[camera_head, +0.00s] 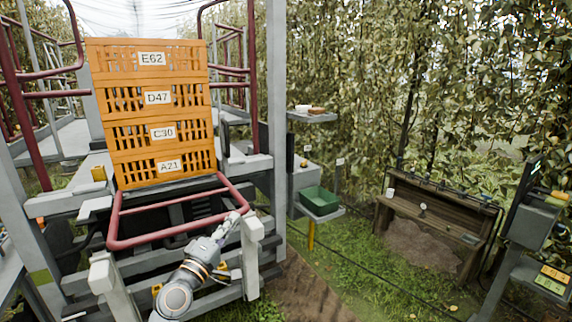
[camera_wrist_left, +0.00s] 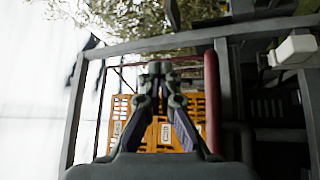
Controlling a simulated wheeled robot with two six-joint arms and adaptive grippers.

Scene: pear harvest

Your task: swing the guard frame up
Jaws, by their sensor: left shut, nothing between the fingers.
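The guard frame (camera_head: 150,239) is a red tubular loop in front of the crate stack. It is lowered and slopes out toward me, with a crossbar inside it. My left gripper (camera_head: 232,220) is at the frame's near right corner. Its fingers are closed with nothing between them; I cannot tell whether they touch the tube. In the left wrist view, the closed fingertips (camera_wrist_left: 160,69) point toward the orange crates, and a thick red tube (camera_wrist_left: 211,100) runs just right of them, apart in the picture. My right gripper is not in view.
A stack of orange crates (camera_head: 160,127), labelled E62, D47, C30 and A21, stands behind the frame. Grey posts (camera_head: 277,120) and red rails flank it. At right are a green bin (camera_head: 319,201), a wooden bench (camera_head: 436,214) and open grass.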

